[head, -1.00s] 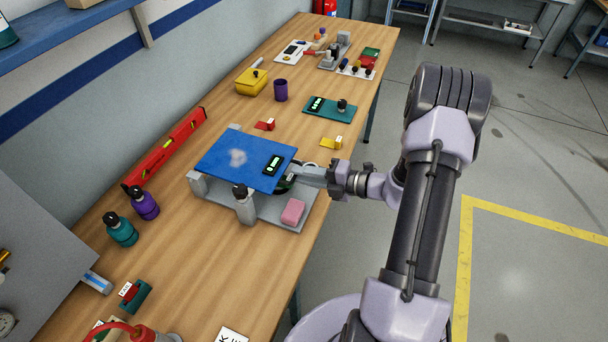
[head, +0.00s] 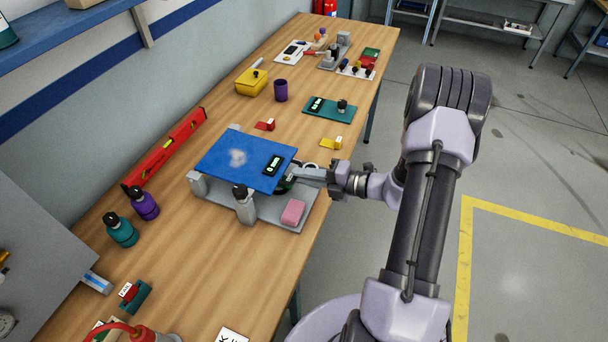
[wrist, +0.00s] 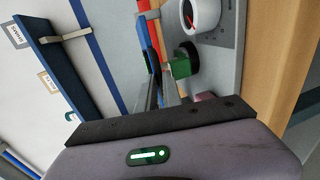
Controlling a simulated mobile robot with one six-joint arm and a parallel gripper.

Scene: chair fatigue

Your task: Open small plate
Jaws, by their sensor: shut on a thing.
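A blue plate (head: 225,158) lies over a grey fixture base (head: 278,221) on the bench, with a pale smudge and a small black display on top. In the wrist view the plate (wrist: 143,42) shows nearly edge-on as a thin blue strip. My gripper (head: 297,174) reaches in from the right, at the plate's right edge. In the wrist view my gripper (wrist: 160,75) appears shut on that edge, though the contact is small and partly hidden. A green block (wrist: 180,67) with a black round part sits just right of the fingers. The plate hides much of the base.
A white-rimmed gauge (wrist: 200,12) stands close by the fingers. A pink block (head: 293,212) and a grey post (head: 244,207) are at the fixture's front. Bare bench shows in front.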

